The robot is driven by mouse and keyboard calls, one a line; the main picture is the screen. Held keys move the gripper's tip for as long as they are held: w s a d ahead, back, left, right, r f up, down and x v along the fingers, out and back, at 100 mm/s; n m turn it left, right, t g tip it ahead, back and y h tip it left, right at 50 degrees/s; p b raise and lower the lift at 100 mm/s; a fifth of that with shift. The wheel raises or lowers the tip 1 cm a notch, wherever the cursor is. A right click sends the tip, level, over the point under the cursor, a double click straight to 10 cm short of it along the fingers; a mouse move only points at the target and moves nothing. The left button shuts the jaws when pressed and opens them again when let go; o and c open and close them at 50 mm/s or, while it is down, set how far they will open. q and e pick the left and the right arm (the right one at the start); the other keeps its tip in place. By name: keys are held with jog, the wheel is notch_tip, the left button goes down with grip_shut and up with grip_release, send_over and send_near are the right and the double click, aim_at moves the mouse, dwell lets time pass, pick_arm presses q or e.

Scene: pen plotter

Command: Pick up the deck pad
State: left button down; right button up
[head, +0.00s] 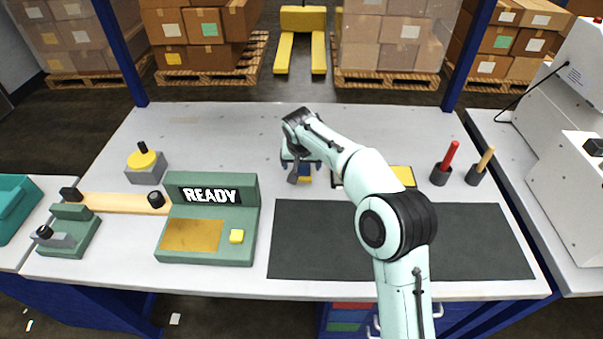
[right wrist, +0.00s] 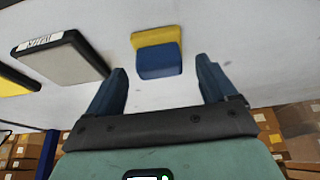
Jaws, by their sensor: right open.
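A small block with a blue part and a yellow part, which looks like the deck pad (right wrist: 158,60), lies on the pale worktop. In the head view it shows only partly, at my right gripper (head: 301,172), with my arm and hand covering the rest. In the right wrist view my right gripper (right wrist: 162,66) is open, with a dark finger on each side of the blue end. I see no finger closed on it, and I cannot tell how high the fingers are above the worktop. My left gripper is not in view.
A dark-rimmed grey pad (right wrist: 65,62) lies just left of the block in the wrist view. A yellow-topped piece (head: 404,176), red stick (head: 448,157) and wooden stick (head: 485,160) stand right of my arm. A green READY unit (head: 245,193) and dark mat (head: 470,240) lie nearer the front.

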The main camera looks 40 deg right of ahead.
aim_at(302, 165)
jog(key=shift+x, duration=1.15)
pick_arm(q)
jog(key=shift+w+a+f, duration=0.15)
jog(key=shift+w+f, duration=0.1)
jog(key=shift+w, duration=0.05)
pick_arm(e)
jog(key=c, duration=1.1)
jog(key=shift+o, duration=0.2)
